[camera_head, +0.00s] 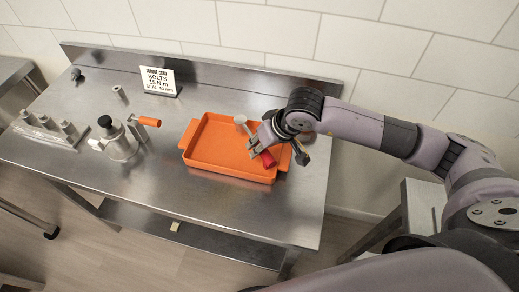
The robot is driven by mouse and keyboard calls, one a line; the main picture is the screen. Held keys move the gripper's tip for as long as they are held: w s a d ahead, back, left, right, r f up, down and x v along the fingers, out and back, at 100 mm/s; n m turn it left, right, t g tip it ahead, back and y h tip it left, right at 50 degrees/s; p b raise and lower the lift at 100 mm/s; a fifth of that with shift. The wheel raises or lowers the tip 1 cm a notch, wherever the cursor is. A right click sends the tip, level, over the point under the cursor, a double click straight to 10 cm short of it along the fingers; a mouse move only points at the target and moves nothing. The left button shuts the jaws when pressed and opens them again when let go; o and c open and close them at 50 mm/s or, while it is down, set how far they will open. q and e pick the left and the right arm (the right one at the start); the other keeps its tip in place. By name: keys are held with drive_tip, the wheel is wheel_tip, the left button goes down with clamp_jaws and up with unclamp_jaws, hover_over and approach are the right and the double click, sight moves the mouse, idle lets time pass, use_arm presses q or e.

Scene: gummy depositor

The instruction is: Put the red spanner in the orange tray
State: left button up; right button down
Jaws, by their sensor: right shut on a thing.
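The orange tray (215,153) lies on the steel table, right of its middle. My right gripper (262,150) is over the right part of the tray, shut on the red spanner (267,159). The spanner's red part shows below the fingers; the rest is largely hidden by the gripper. I cannot tell whether the spanner touches the tray floor. My left gripper is not in view.
A small light round-topped part (240,120) shows at the tray's back edge. A torque card (159,81) stands behind the tray. A metal device with an orange handle (120,140) and a metal block with several cylinders (48,128) stand at left. The table's front is clear.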

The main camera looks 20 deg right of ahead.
sight(260, 161)
wheel_tip(260, 161, down, 2)
drive_tip(key=shift+f+p, duration=0.25)
drive_tip(key=shift+p, duration=0.05)
drive_tip(key=shift+f, duration=0.2)
drive_tip(key=shift+f+b, duration=0.2)
drive_tip(key=shift+b, duration=0.15)
drive_tip(key=c, duration=1.4)
unclamp_jaws()
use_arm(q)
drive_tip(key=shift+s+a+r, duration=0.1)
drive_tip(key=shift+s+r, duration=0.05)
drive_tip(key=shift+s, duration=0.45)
use_arm(e)
drive_tip(key=shift+r, duration=0.1)
